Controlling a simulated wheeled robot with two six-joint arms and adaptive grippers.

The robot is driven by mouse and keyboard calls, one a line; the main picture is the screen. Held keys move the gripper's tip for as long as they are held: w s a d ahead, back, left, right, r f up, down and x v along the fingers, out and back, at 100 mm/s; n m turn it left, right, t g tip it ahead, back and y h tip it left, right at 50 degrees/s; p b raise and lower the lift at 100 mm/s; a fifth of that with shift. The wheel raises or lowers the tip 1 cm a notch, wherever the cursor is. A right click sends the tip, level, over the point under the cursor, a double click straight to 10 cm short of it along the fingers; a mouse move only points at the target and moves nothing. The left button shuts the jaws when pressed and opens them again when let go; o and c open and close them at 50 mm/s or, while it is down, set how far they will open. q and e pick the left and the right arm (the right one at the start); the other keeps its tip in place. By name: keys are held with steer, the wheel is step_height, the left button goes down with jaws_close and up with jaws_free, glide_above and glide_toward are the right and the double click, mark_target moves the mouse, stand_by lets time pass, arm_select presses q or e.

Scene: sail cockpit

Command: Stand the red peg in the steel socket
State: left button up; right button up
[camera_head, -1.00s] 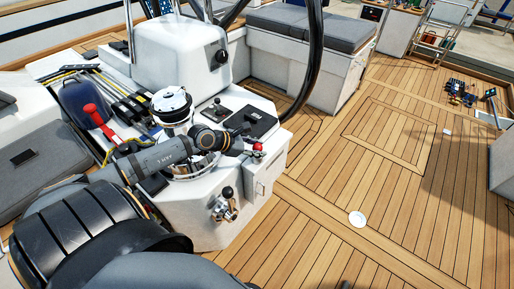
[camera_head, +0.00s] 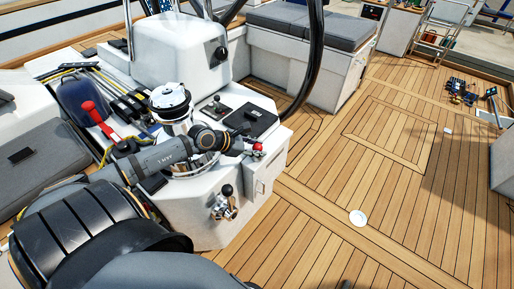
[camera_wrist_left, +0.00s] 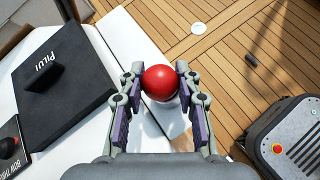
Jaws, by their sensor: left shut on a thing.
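The red peg shows in the left wrist view as a round red top (camera_wrist_left: 160,82) between the two fingertips. In the head view it is a small red spot (camera_head: 258,147) at the right edge of the white console. My left gripper (camera_head: 254,150) is shut on it, with a fingertip on each side in the left wrist view (camera_wrist_left: 159,76). The peg's lower part is hidden beneath its round top, and I cannot tell whether it touches anything below. I cannot make out the steel socket; it may be hidden behind my gripper. My right gripper is not in view.
The wooden deck (camera_head: 330,215) to the right is mostly clear, with a white disc (camera_head: 357,218).

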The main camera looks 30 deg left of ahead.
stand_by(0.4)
arm_select(q)
steer(key=o, duration=1.1)
steer(key=shift+o, duration=0.6)
steer(key=o, duration=0.4)
steer(key=shift+r, duration=0.15)
step_height(320, 180, up, 7)
steer(key=p, duration=0.6)
steer(key=shift+p, duration=0.3)
